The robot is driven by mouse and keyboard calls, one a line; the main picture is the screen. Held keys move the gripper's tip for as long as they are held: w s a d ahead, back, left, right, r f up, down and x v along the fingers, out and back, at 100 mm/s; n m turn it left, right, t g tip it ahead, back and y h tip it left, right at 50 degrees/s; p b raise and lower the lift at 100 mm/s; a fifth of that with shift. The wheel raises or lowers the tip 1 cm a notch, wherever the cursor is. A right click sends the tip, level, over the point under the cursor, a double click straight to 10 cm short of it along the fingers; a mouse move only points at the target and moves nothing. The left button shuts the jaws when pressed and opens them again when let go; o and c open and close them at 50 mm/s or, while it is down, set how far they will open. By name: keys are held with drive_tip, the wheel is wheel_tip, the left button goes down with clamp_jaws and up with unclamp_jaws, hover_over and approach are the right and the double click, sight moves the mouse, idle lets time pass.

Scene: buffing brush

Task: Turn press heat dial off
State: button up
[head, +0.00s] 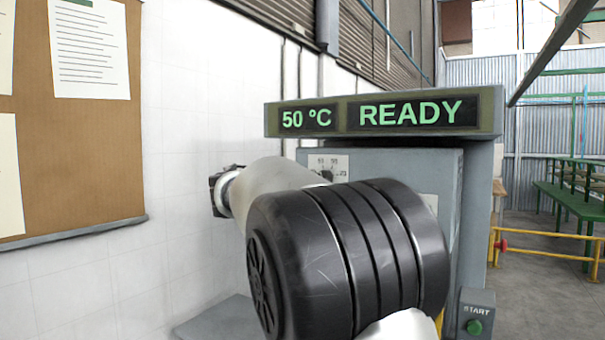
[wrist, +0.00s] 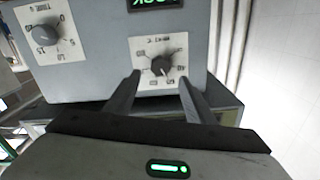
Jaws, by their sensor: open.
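The press (head: 380,160) has a grey front panel under a display reading 50 °C and READY in green. A dark round dial (wrist: 162,66) on a white scale plate shows in the wrist view; its small lettering is not clearly readable. In the head view a dial (head: 326,174) shows on the panel's upper left, partly behind my arm. My gripper (wrist: 159,82) is open, its two fingers pointing at the panel on either side of the dial in the wrist view. I cannot tell whether they touch it. My arm hides the fingers in the head view.
A second dial (wrist: 43,35) with its own plate is at the wrist view's left. A box with a green START button (head: 474,327) is at the press's lower right. A white wall with a cork board (head: 80,170) stands left. Green benches (head: 570,200) stand right, behind a yellow rail.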

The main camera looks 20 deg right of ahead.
sight(323, 177)
drive_tip(key=p+x, duration=0.1)
drive_tip(key=x, duration=0.5)
drive_tip(key=c, duration=1.1)
drive_tip(key=shift+o, duration=0.2)
